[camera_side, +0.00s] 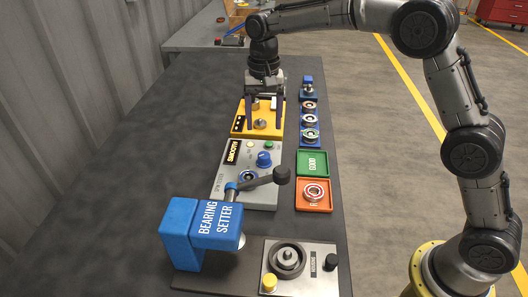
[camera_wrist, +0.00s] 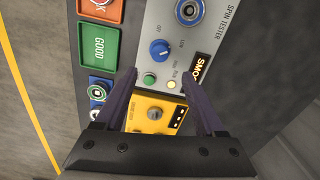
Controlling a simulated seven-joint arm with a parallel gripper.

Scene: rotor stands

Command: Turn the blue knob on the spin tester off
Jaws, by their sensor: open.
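The spin tester (camera_side: 232,186) is a grey panel in the middle of the bench, with a black display reading SMOOTH. Its blue knob (camera_side: 264,159) stands on the panel and also shows in the wrist view (camera_wrist: 160,49), with small OFF and LOW labels around it. I cannot read its pointer setting surely. A bearing sits on the tester's spindle (camera_wrist: 189,11). My gripper (camera_side: 265,120) is open and empty, pointing down above the yellow unit (camera_side: 240,121) behind the tester. In the wrist view, its fingertips (camera_wrist: 158,75) straddle the tester's near edge, apart from the knob.
A green GOOD tray (camera_side: 312,163), an orange tray (camera_side: 325,206) with a bearing, and a blue rack (camera_side: 303,102) with several parts stand right of the tester. The bench's left side is clear.

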